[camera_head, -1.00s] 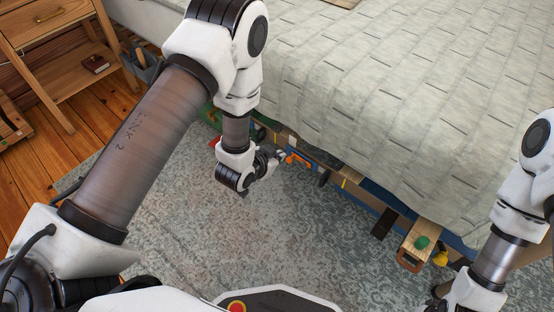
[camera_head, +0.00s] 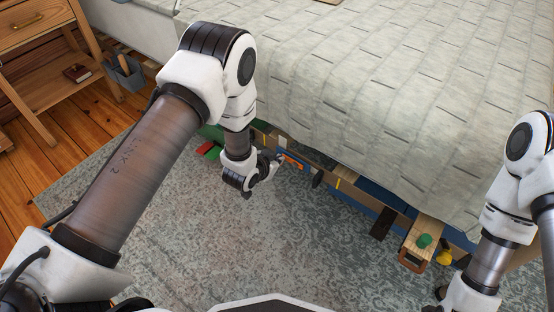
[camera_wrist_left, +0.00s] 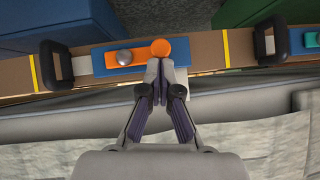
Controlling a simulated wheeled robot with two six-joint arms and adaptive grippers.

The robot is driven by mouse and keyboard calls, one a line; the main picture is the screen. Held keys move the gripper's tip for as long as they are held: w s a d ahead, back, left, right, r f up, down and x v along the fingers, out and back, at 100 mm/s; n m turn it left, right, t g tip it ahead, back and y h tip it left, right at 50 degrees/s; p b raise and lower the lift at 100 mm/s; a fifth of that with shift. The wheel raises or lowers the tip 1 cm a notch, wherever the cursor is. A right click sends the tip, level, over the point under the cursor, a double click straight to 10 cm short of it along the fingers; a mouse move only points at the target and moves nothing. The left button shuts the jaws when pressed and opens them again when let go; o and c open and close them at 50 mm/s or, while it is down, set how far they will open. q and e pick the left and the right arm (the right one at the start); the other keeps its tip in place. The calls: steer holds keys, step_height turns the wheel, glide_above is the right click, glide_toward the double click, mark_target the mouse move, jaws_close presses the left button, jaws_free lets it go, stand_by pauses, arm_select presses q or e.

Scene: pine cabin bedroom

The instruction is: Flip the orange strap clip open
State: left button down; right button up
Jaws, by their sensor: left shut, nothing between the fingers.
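The orange strap clip (camera_wrist_left: 139,52) shows in the left wrist view on a blue plate (camera_wrist_left: 98,60), with a round metal stud on its left part and a round orange end at the right. It also shows small at the bed's edge in the head view (camera_head: 291,160). My left gripper (camera_wrist_left: 160,78) is shut and empty. Its fingertips are just below the orange round end; I cannot tell whether they touch it. In the head view the left gripper (camera_head: 277,160) is beside the clip.
The bed (camera_head: 400,80) overhangs the clip. A black buckle loop (camera_wrist_left: 57,65) stands left of the clip and another (camera_wrist_left: 269,40) right. A wooden box (camera_head: 420,240) with a green knob sticks out from under the bed. The rug (camera_head: 290,230) is clear in front.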

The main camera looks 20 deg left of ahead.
arm_select(q)
steer(key=shift+a+f+n+h+p, duration=0.25)
steer(key=shift+f+n+h+p, duration=0.15)
steer(key=shift+h+p, duration=0.1)
stand_by(0.3)
step_height(320, 180, down, 4)
steer(key=n+g+h, duration=0.1)
steer(key=n+h, duration=0.1)
steer(key=h, duration=0.1)
steer(key=n+h+b, duration=0.1)
steer(key=n+h, duration=0.2)
steer(key=shift+r+g+h, duration=0.1)
steer(key=shift+g+h, duration=0.3)
stand_by(0.7)
